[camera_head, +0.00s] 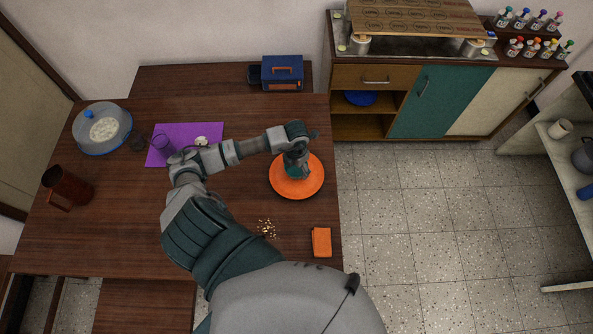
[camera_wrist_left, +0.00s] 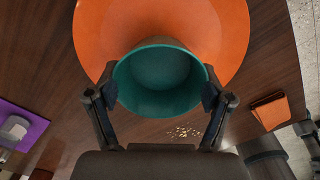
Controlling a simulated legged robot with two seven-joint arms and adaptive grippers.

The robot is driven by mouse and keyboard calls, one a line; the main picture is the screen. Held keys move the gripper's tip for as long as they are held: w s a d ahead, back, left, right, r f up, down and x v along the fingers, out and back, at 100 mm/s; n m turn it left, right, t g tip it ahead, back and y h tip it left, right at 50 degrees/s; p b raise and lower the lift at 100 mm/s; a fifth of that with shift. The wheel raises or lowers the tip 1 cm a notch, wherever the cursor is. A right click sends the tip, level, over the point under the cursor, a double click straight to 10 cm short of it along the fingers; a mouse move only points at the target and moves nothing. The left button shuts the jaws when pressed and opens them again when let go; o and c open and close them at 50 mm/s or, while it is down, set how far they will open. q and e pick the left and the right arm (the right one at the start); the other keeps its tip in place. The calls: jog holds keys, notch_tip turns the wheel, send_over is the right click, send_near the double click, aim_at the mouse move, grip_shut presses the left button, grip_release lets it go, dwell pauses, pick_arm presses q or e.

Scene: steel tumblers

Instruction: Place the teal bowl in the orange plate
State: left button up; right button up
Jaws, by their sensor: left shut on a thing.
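The teal bowl (camera_wrist_left: 160,78) is between the two fingers of my left gripper (camera_wrist_left: 160,95), which is shut on it. In the left wrist view the bowl's opening faces the camera, with the orange plate (camera_wrist_left: 98,30) behind it. In the head view the plate (camera_head: 309,188) lies near the table's right edge. I cannot tell whether the bowl touches the plate.
An orange folded cloth (camera_head: 321,242) and scattered crumbs (camera_head: 267,229) lie on the table in front of the plate.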

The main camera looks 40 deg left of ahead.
aim_at(297, 170)
pick_arm(q)
jog(key=shift+f, duration=1.75)
jog(key=o, duration=1.1)
jog(key=shift+c, duration=0.2)
notch_tip(297, 170, up, 12)
jog(key=shift+s+d+f, duration=0.1)
